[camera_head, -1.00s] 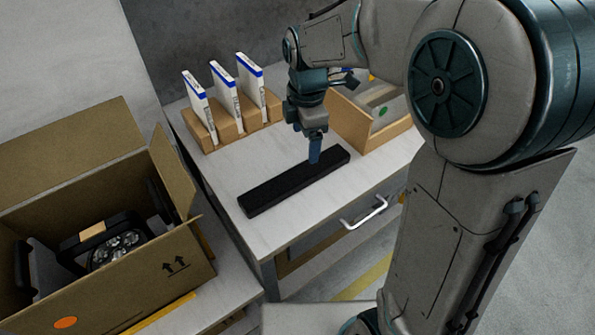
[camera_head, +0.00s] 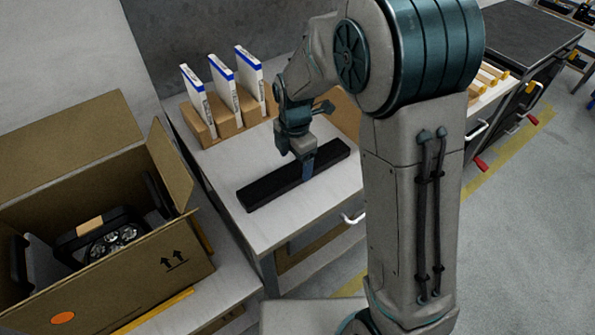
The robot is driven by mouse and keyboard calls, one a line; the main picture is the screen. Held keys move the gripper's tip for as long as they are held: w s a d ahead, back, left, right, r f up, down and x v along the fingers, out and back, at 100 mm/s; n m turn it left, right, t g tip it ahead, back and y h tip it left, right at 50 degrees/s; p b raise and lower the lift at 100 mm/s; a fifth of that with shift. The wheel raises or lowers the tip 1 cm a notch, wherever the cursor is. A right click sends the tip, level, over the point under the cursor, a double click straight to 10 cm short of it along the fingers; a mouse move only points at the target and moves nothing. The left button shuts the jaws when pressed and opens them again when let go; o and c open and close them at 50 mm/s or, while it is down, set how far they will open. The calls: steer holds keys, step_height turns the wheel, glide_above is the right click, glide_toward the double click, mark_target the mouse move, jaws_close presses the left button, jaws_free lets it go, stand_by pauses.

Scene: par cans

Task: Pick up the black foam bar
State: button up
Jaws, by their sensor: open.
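The black foam bar (camera_head: 272,188) lies flat on the white top of the workbench (camera_head: 285,232), running from lower left to upper right. My gripper (camera_head: 308,172) points down at the bar, right of its middle. One blue finger shows in front of the bar's near side; the other finger is hidden. The jaws are open. I cannot tell whether a finger touches the bar. The bar rests on the bench.
A wooden rack (camera_head: 232,122) with three upright white packs stands behind the bar. A wooden box (camera_head: 345,112) is partly hidden behind my arm. An open cardboard box (camera_head: 120,270) holding a black lamp stands at left. A drawer handle (camera_head: 352,218) sticks out in front.

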mark_target(297, 168)
steer(key=f, duration=0.4)
steer(key=shift+w+d+f, duration=0.15)
steer(key=shift+w+d, duration=0.05)
steer(key=shift+w, duration=0.05)
steer(key=c, duration=1.1)
steer(key=shift+o, duration=0.2)
